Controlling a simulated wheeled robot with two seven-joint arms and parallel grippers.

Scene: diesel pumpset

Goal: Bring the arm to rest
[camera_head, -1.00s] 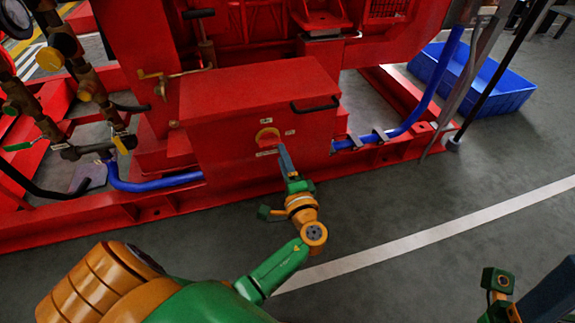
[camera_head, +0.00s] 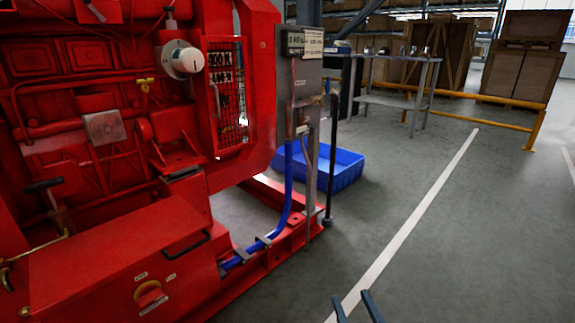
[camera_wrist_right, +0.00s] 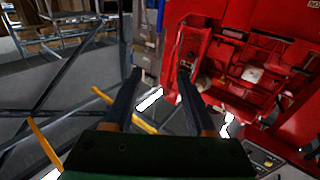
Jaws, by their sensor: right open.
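The right gripper (camera_head: 355,298) shows at the bottom edge of the head view as two dark blue-grey fingertips, apart and with nothing between them. In the right wrist view its fingers (camera_wrist_right: 160,78) are spread with an empty gap, over a tilted view of the floor and the red machine. The gripper touches nothing that I can see. The rest of the right arm is below the head picture. The left arm and its gripper are out of view.
A blue tray (camera_head: 335,170) lies behind a grey post (camera_head: 299,90). A metal table (camera_head: 395,102) and yellow rail (camera_head: 535,130) stand farther back. Floor at right is clear.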

